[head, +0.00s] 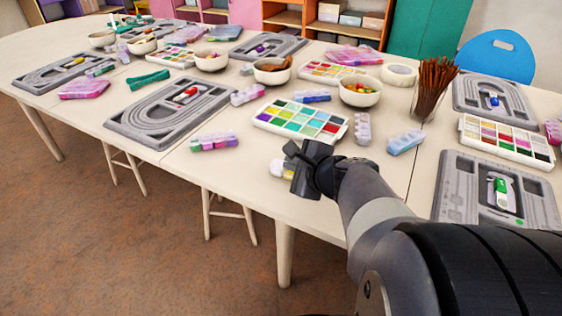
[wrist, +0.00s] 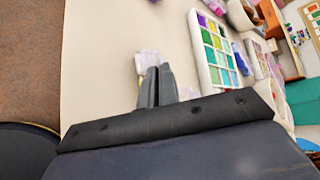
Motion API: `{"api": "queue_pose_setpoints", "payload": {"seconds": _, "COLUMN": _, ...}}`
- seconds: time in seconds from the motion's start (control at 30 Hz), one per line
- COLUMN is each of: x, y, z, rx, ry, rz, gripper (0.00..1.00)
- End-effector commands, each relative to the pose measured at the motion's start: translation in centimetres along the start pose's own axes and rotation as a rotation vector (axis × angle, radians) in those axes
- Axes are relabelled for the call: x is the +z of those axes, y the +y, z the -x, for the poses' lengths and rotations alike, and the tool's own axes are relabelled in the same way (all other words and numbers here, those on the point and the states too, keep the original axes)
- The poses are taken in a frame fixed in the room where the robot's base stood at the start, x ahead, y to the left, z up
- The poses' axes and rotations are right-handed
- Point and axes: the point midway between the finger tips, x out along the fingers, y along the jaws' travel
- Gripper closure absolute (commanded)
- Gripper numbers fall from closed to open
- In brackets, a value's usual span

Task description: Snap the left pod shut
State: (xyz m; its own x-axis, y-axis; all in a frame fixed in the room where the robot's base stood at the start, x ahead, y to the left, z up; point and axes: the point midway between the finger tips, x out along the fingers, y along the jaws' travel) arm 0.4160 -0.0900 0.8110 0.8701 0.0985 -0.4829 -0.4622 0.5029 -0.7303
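My gripper (head: 289,160) is low over the near edge of the table, in front of the paint palette. In the wrist view its two fingers (wrist: 159,72) lie together with no clear gap. A small pale pod (head: 281,171) with a yellowish patch is right by the fingertips, partly hidden by them. It also shows as a whitish-lilac shape just beyond the fingers in the wrist view (wrist: 147,60). I cannot tell whether its lid is open or touched. Another pod (head: 213,142), pink, purple and green, lies farther left near the edge and looks closed.
A palette of colours (head: 300,121) lies just behind the gripper. A clear pod (head: 362,128) and a blue pod (head: 405,142) lie to its right. Grey bead boards (head: 150,128) stand left and right (head: 455,175). A cup of brown sticks (head: 432,90) stands behind. Bare table lies left of the gripper.

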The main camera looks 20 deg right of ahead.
Motion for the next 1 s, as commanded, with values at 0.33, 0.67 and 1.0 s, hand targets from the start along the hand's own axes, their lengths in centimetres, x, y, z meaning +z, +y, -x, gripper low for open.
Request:
{"api": "queue_pose_setpoints", "payload": {"seconds": 0.33, "x": -0.10, "y": 0.64, "z": -0.09, "rx": -0.058, "ry": 0.000, "rz": 0.058, "gripper": 1.00}}
{"api": "queue_pose_setpoints", "payload": {"seconds": 0.67, "x": 0.00, "y": 0.54, "z": 0.00, "rx": -0.066, "ry": 0.000, "rz": 0.067, "gripper": 1.00}}
{"api": "queue_pose_setpoints", "payload": {"seconds": 1.0, "x": 0.00, "y": 0.54, "z": 0.00, "rx": -0.066, "ry": 0.000, "rz": 0.066, "gripper": 0.86}}
